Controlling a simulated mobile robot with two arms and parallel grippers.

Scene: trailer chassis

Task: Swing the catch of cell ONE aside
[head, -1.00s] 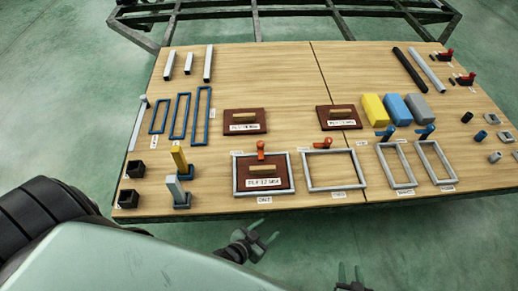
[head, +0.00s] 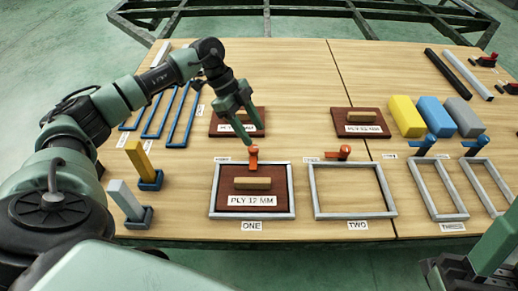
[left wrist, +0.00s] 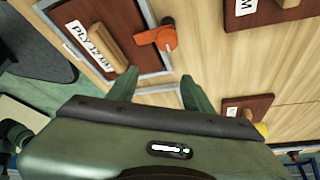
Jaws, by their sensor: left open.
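The orange catch (head: 253,157) of cell ONE sits at the middle of the far edge of the grey frame (head: 293,190) labelled ONE. In the left wrist view the orange catch (left wrist: 168,38) has its arm reaching toward the brown panel. The panel (head: 222,180), with a wooden handle and a PLY 12 MM label, lies inside the frame. My left gripper (head: 253,134) is open and empty, just above and beyond the catch, fingers pointing down; its fingers also show in the left wrist view (left wrist: 158,88). Part of my right arm shows at the lower right; its jaws are unclear.
Cell TWO's frame (head: 316,192) is empty, with its own orange catch (head: 345,152). Two more brown panels lie behind, one at the left (head: 218,126) and one at the right (head: 362,131). Yellow (head: 407,117), blue and grey blocks stand at the right.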

